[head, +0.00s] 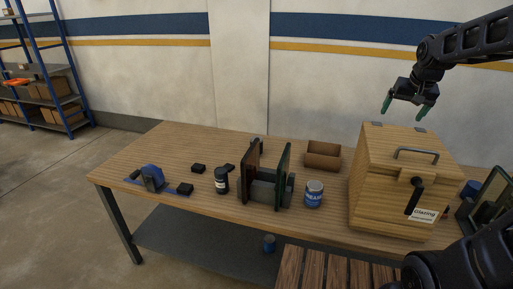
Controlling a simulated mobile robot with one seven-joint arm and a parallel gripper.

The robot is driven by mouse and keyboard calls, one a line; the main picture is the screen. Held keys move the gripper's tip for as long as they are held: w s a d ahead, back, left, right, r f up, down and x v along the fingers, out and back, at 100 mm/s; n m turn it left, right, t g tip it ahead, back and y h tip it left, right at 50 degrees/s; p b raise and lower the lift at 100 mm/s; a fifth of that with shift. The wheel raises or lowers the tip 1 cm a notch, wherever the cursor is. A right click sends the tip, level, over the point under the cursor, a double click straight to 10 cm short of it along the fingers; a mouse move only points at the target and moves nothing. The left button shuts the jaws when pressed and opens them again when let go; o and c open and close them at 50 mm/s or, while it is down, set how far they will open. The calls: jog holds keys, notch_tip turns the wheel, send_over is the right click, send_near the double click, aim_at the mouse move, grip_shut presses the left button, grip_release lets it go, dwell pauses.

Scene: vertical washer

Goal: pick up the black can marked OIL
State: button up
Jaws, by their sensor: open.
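A small black can (221,182) with a pale label band stands upright on the wooden table, left of the middle. Its lettering is too small to read. My gripper (405,109) has green fingertips, spread apart and empty. It hangs high at the right, above the back of a wooden box and far to the right of the black can. The can's front is in clear view.
An upright rack with dark panels (284,172) stands just right of the can. Beyond it are a blue-and-white can (314,194), a brown open tray (323,155) and the tall wooden box (385,205). Small black blocks (185,188) and a blue tool (151,178) lie left.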

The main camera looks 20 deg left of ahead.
jog(key=w+a+f, duration=0.4)
jog(key=w+a, duration=0.8)
jog(key=w+a+f, duration=0.5)
jog(key=w+a, duration=0.6)
jog(key=a, duration=0.1)
jog(key=w+a+f+n+t, duration=0.1)
jog(key=a+f, duration=0.6)
jog(key=a, duration=0.4)
jog(key=w+a+f, duration=0.2)
jog(key=a+f, duration=0.5)
jog(key=a, duration=0.4)
jog(key=w+a+f+n+t, duration=0.1)
jog(key=a+f, duration=0.6)
jog(key=a, duration=0.4)
jog(key=x, duration=0.5)
jog(key=shift+d, duration=0.1)
jog(key=shift+s+f+x, duration=0.1)
jog(key=shift+s+x, duration=0.1)
jog(key=shift+x, duration=1.15)
jog(key=shift+s+f+x, duration=0.15)
jog(key=shift+x, duration=1.15)
jog(key=c, duration=1.4)
